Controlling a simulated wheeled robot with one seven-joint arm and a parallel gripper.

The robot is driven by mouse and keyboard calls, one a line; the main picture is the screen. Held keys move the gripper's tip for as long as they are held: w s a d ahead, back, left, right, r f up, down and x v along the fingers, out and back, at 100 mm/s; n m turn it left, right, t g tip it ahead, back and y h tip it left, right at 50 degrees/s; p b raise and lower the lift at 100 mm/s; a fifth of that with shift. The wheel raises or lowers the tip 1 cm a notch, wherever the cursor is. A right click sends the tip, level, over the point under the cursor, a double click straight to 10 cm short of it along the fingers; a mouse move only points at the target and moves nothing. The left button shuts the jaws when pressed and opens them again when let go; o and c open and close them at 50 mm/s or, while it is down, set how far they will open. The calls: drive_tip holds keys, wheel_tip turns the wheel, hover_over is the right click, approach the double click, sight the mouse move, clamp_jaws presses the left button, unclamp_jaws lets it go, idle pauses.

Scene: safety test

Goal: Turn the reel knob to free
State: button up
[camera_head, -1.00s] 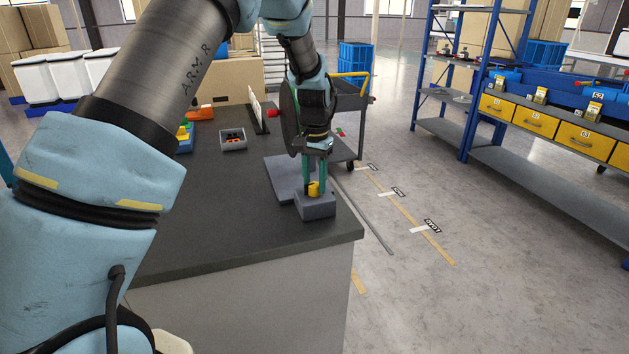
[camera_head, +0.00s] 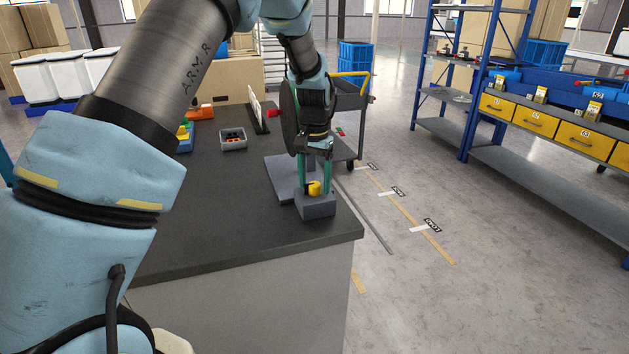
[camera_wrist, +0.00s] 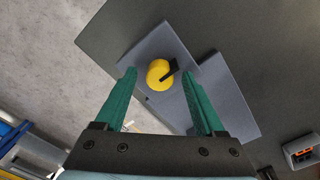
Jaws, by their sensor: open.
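The yellow knob (camera_wrist: 158,73) with a black pointer sits on a grey block in the wrist view; the pointer aims up and right there. In the head view the knob (camera_head: 314,188) is on top of the grey block (camera_head: 317,208) near the table's right corner. My gripper (camera_wrist: 160,75) has its green fingers apart, one on each side of the knob in the picture, with visible gaps. In the head view my gripper (camera_head: 315,185) points down at the knob. I cannot tell exactly how low the fingertips are. The dark reel disc (camera_head: 288,118) stands behind, partly hidden by my arm.
The dark table (camera_head: 215,225) has clear room at the front left. A small grey bin (camera_head: 233,143) with orange and dark items stands farther back. A trolley (camera_head: 350,100) stands beyond the table, and a blue rack (camera_head: 465,90) at the right.

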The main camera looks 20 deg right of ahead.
sight(314, 183)
wheel_tip(314, 183, up, 11)
drive_tip(key=b, duration=0.2)
idle(0.4)
drive_tip(key=shift+f, duration=0.15)
drive_tip(key=a+f+n, duration=0.2)
drive_tip(key=a+n, duration=0.2)
drive_tip(key=a, duration=1.6)
drive_tip(key=s+a+f+n, duration=0.2)
drive_tip(key=s+a, duration=0.3)
drive_tip(key=a, duration=0.3)
drive_tip(key=s+a+f+n+t, duration=0.1)
drive_tip(key=s+a+f+n, duration=0.1)
drive_tip(key=s+a, duration=0.4)
drive_tip(key=a+n, duration=0.1)
drive_tip(key=a, duration=0.1)
drive_tip(key=shift+a+t, duration=0.3)
drive_tip(key=shift+a, duration=0.1)
